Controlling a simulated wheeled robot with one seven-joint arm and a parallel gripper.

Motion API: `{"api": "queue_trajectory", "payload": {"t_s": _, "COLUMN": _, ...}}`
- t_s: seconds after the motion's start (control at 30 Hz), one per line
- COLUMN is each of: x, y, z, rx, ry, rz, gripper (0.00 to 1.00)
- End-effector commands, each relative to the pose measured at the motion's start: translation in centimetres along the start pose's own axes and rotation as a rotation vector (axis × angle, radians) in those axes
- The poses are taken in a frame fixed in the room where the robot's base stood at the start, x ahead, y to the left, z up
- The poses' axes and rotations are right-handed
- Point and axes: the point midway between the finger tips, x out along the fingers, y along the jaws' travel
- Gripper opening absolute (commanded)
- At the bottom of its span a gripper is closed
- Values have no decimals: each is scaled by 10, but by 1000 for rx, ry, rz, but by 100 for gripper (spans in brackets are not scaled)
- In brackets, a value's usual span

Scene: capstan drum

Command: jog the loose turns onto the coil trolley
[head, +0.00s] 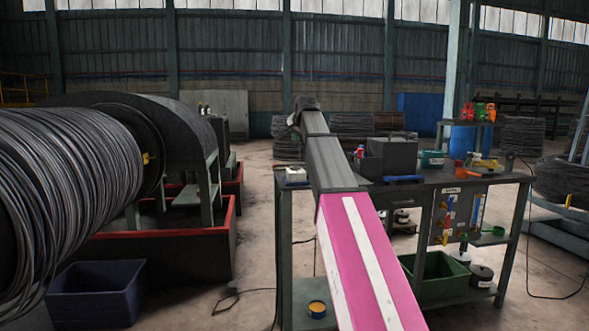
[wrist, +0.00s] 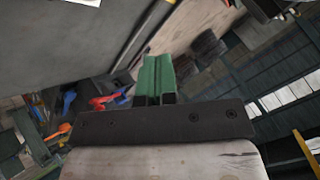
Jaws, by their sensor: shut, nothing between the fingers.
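A large drum wound with many dark wire turns (head: 70,190) fills the left of the head view, its near part cut off by the frame. At the right edge stands a low blue-green trolley frame (head: 560,240) with a dark wire coil (head: 565,183) on it, partly cut off. My gripper's green fingers (wrist: 157,78) are together and empty in the wrist view, beyond a dark bracket. In the head view my arm reaches away over the bench, and its fingers cannot be made out. A small white box (head: 296,175) sits on the bench's left end.
The bench (head: 450,186) carries a grey box (head: 392,156) and small tools; a panel with coloured handles (head: 461,213) is on its front. A blue bin (head: 97,293) and red-edged tray (head: 165,250) lie below the drum. Cables cross the floor.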

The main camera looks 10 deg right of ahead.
Motion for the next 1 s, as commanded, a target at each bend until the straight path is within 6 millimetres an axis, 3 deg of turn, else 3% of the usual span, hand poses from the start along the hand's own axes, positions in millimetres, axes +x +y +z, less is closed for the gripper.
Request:
{"api": "queue_trajectory", "payload": {"t_s": 0.43, "x": 11, "y": 8, "z": 9, "rx": 0, "ry": -1, "rz": 1, "gripper": 0}}
{"api": "queue_trajectory", "payload": {"t_s": 1.0, "x": 56, "y": 42, "z": 42, "rx": -1, "ry": 0, "rz": 0, "gripper": 0}}
